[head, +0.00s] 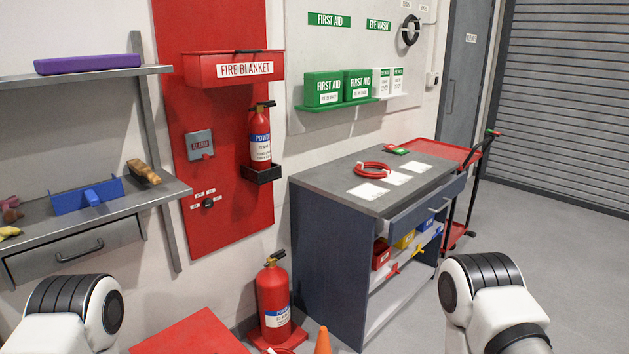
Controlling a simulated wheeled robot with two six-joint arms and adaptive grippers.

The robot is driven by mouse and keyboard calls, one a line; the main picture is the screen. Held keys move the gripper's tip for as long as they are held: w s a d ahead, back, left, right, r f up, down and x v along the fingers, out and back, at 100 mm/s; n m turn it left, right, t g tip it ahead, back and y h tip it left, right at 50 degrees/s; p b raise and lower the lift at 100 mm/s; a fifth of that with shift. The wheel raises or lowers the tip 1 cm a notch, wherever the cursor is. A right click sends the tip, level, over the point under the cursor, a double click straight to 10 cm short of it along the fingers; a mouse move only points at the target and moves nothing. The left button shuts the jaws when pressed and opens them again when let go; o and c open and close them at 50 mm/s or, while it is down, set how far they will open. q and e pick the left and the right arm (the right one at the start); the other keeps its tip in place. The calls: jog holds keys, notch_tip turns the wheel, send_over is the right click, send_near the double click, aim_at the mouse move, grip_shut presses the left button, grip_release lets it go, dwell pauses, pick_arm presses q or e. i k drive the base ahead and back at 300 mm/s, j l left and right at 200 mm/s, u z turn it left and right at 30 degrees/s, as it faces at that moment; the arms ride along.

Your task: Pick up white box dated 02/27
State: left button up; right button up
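Two small white boxes stand side by side at the right end of the green wall shelf (335,107), under the eye wash sign. The left white box (380,86) and the right white box (397,82) each have a green band at the top and small print below. The print is too small to read, so I cannot tell which one is dated 02/27. Parts of both my arms show at the bottom left and bottom right, far from the boxes. Neither gripper is in view.
Two green first aid boxes (323,89) stand left of the white boxes. A grey workbench (330,178) with a red coil (371,169) and white sheets stands below the shelf. A fire extinguisher (273,300) and an orange cone (323,341) stand on the floor.

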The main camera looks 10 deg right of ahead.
aim_at(396, 73)
jog(key=i+l+z, duration=0.2)
jog(key=i+l, duration=2.45)
jog(key=l, duration=0.15)
